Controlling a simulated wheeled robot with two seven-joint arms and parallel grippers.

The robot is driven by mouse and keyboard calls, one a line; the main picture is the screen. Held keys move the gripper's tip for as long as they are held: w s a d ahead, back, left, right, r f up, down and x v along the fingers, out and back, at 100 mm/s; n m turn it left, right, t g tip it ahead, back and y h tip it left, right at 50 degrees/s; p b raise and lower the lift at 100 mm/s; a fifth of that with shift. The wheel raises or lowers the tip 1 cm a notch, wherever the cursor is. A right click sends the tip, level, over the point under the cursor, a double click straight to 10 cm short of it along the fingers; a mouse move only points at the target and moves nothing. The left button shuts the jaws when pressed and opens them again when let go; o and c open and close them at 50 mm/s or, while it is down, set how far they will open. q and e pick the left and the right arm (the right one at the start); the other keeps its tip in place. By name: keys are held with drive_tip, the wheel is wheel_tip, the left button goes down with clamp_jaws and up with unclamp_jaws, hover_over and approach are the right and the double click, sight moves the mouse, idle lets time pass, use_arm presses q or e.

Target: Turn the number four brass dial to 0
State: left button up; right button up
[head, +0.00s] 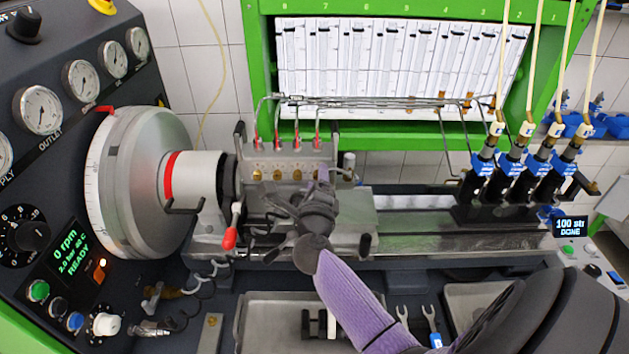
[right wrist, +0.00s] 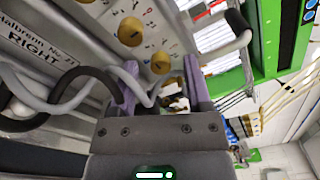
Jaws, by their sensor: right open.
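The pump block (head: 290,152) carries a row of brass dials. In the head view the left dial (head: 257,175) and its neighbours (head: 280,174) show; the right end dial is partly covered by my right gripper (head: 322,178). In the right wrist view two brass dials (right wrist: 131,32) (right wrist: 160,64) show clearly, and a darker brass part (right wrist: 173,86) lies between the purple fingers. My right gripper (right wrist: 162,82) is open, its fingers on either side of that part; contact cannot be told. The dial numbers and settings are too small to read. My left gripper is not in view.
Bent metal pipes (head: 370,101) run above the block. A lever with a red knob (head: 229,238) stands at its front left. A large grey drum (head: 135,182) is on the left, and blue-black injector holders (head: 513,172) stand on the right. Grey cables (right wrist: 50,95) pass close to my fingers.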

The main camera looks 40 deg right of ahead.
drive_tip(key=shift+w+d, duration=0.1)
clamp_jaws()
idle(0.5)
drive_tip(key=shift+r+m+y+p, duration=0.1)
drive_tip(key=shift+m+y+p, duration=0.3)
drive_tip(key=shift+m, duration=8.2)
unclamp_jaws()
